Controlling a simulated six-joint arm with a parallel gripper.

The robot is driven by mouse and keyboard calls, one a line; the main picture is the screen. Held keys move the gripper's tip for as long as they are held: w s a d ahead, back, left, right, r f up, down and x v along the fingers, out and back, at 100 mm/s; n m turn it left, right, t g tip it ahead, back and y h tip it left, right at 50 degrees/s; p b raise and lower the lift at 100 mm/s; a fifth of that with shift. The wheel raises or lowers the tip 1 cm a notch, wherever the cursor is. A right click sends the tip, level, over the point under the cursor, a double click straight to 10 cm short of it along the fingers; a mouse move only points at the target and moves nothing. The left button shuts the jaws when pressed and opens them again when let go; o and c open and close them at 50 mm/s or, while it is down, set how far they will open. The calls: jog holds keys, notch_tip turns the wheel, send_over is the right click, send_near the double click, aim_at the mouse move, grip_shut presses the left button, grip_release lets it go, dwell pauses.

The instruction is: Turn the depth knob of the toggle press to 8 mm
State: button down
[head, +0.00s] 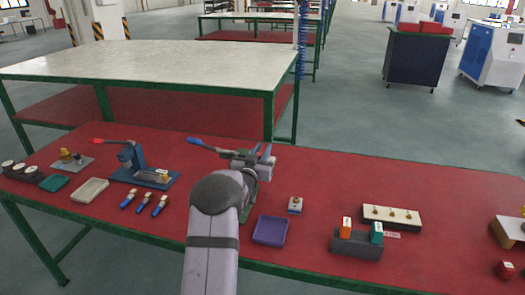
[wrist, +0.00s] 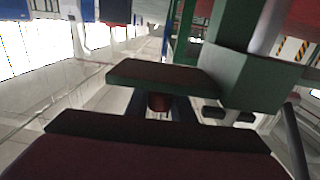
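A press with a blue base (head: 150,178) and a red-tipped lever (head: 98,141) stands on the red table at the left. A second device with a blue lever (head: 200,144) and a green body (head: 255,186) is largely hidden behind my arm. I cannot tell which one is the toggle press, and no depth knob or scale is readable. My gripper (head: 266,154) is above the second device, pointing away. In the wrist view, green blocks (wrist: 250,75) are close, with a small dark red round part (wrist: 159,102) below a green slab. Whether my fingers are open is unclear.
A purple tray (head: 270,230) and a small block with a knob (head: 295,205) are right of my arm. A grey holder (head: 356,244) carries orange and teal pieces. Several blue-handled tools (head: 144,201) and a pale tray (head: 90,191) lie left.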

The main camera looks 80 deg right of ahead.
jog(key=shift+s+m+g, duration=0.1)
jog(key=shift+m+g, duration=0.2)
jog(key=shift+g, duration=0.2)
jog(key=shift+s+m+g, duration=0.15)
jog(key=shift+m+g, duration=0.35)
jog(key=shift+g, duration=0.1)
jog(key=c, duration=1.5)
grip_release()
jog(key=shift+c, duration=0.2)
jog(key=shift+a, duration=0.15)
jog(key=w+a+b, duration=0.1)
jog(key=a+b, duration=0.1)
jog(key=a, duration=0.5)
jog(key=shift+w, duration=0.1)
